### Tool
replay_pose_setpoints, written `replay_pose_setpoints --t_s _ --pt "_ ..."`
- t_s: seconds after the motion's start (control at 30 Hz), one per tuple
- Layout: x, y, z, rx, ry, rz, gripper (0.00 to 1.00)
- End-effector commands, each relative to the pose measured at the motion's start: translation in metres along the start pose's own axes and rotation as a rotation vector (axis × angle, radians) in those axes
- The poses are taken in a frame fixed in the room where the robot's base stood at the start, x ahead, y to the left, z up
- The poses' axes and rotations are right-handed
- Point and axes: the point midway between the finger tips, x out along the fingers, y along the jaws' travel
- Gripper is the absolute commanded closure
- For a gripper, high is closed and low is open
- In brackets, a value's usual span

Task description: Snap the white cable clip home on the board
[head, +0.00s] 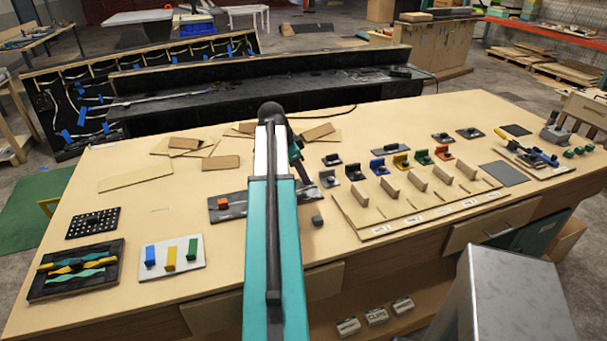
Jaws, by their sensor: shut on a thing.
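A dark grey board (238,211) lies on the wooden table, partly behind my arm. An orange-red clip-like block (223,203) sits on its left part, with a pale strip beside it. The board's middle is hidden by my teal arm link. I cannot make out a white cable clip; it may be behind the arm. My wrist drops down just right of the arm link, over the board, and my gripper's jaws are hidden.
A wooden rack (411,220) stands right of the board, with several coloured clips behind it. A small dark block (317,221) lies near the arm. At left are a white plate (155,272) with three coloured blocks and a dark tray (40,288). The front left-middle is clear.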

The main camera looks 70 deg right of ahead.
Motion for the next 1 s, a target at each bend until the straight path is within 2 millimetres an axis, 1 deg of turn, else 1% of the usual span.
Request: replay_pose_setpoints --t_s 1.0 --pt "0.0071 0.0001 0.0023 0.001 0.0 0.0 1.0"
